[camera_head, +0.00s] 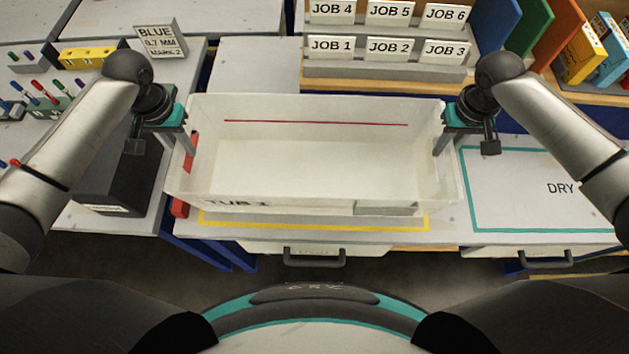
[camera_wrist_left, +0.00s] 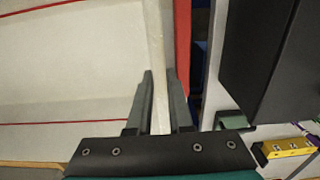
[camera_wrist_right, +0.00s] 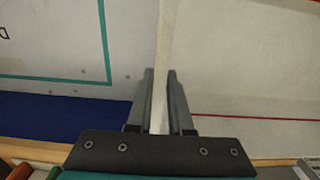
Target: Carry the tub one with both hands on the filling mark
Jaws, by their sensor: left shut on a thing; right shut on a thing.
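The tub one (camera_head: 310,165) is a translucent white, open box with a red line across its inner far wall and "TUB 1" on its near side. It looks empty. It is over the bench, above a yellow outline (camera_head: 330,226) that shows along its near edge. My left gripper (camera_head: 181,137) is shut on the tub's left wall, which runs between its fingers in the left wrist view (camera_wrist_left: 160,95). My right gripper (camera_head: 443,140) is shut on the right wall, also seen in the right wrist view (camera_wrist_right: 160,95). I cannot tell whether the tub touches the bench.
A teal outline marked DRY (camera_head: 545,190) lies clear at the right. A black box (camera_head: 118,180) stands on the left table, and a red piece (camera_head: 181,208) shows beside the tub's left wall. Job card racks (camera_head: 388,68) stand behind. Drawer handles (camera_head: 314,258) face me.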

